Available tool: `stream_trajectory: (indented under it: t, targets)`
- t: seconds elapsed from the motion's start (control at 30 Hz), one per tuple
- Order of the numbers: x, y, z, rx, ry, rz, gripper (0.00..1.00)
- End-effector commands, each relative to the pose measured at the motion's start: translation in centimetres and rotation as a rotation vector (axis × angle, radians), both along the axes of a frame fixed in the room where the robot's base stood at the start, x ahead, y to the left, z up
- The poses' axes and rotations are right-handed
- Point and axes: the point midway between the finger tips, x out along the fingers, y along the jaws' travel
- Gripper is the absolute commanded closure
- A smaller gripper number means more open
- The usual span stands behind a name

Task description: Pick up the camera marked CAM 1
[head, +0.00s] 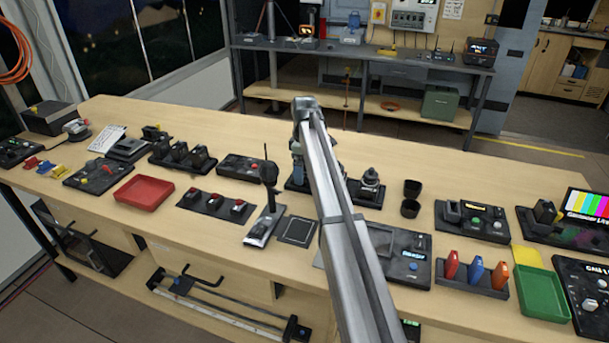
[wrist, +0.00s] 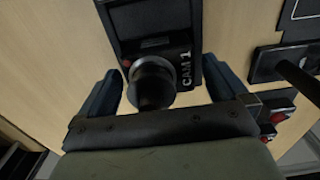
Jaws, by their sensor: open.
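The camera marked CAM 1 (wrist: 158,30) is dark, with a round black lens (wrist: 152,82) and white lettering on its body. It shows in the upper middle of the wrist view. My gripper (wrist: 162,68) is open, with one finger on each side of the lens and bare gaps between. Nothing is held. Whether either finger touches the camera is unclear. In the head view my arm covers most of that spot, and a dark base (head: 296,186) shows just left of it; the lettering cannot be read there.
A black upright handle (head: 268,172) stands close left of my arm, near a panel with red switches (head: 214,205). Bare wood lies in front of the red tray (head: 144,193).

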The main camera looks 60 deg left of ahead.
Motion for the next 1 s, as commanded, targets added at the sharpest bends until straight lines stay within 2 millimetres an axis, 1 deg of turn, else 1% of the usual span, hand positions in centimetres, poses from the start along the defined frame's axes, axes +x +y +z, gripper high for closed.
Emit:
stream_trajectory:
  t: [0.07,0.27,1.0]
  targets:
    - [-0.01,-0.04,-0.54,-0.001,0.001,0.000,0.00]
    - [0.00,0.00,-0.57,0.000,0.000,0.000,0.00]
    - [0.00,0.00,-0.52,0.000,0.000,0.000,0.70]
